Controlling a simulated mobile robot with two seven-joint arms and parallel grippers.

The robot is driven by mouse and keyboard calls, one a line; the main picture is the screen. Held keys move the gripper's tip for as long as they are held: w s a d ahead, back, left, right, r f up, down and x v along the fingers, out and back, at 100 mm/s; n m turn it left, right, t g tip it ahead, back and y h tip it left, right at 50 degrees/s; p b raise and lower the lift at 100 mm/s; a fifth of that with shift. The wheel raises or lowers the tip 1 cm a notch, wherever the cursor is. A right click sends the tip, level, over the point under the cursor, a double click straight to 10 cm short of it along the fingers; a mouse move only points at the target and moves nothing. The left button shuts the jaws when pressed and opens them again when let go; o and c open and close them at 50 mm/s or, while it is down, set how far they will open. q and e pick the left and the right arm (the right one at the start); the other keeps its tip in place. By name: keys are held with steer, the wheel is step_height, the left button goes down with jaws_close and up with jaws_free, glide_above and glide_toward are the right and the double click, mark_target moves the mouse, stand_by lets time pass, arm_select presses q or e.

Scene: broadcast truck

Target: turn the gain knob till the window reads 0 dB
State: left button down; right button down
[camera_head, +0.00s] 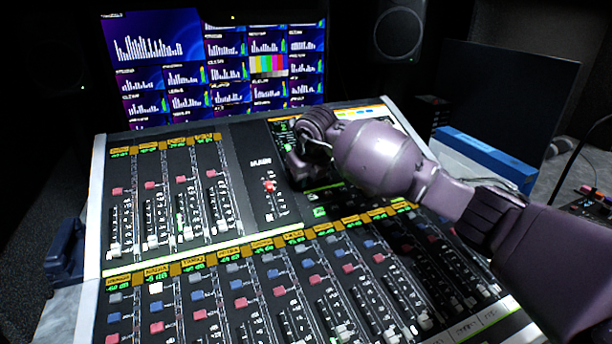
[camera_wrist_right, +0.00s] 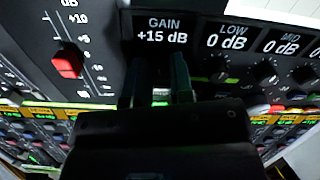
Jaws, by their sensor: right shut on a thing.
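The gain window (camera_wrist_right: 162,31) reads "GAIN +15 dB" in the right wrist view. My right gripper (camera_wrist_right: 160,92) is right below it, its two fingers shut on the gain knob, which is mostly hidden between them. In the head view my right gripper (camera_head: 300,168) reaches to the upper middle of the mixing console (camera_head: 248,150), and its own hand hides the knob and the window there. My left gripper is not in view.
Right of the gain window are the LOW knob (camera_wrist_right: 219,68) and the MID knob (camera_wrist_right: 265,72), both reading 0 dB. A red fader (camera_wrist_right: 67,62) stands to the left. Monitors (camera_head: 155,48) stand behind the console, and a blue box (camera_head: 486,155) lies to the right.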

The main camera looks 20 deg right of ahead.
steer(key=n, duration=0.4)
steer(key=shift+p, duration=0.35)
steer(key=n, duration=0.4)
steer(key=shift+n, duration=0.3)
steer(key=shift+f, duration=0.1)
steer(key=c, duration=1)
jaws_free()
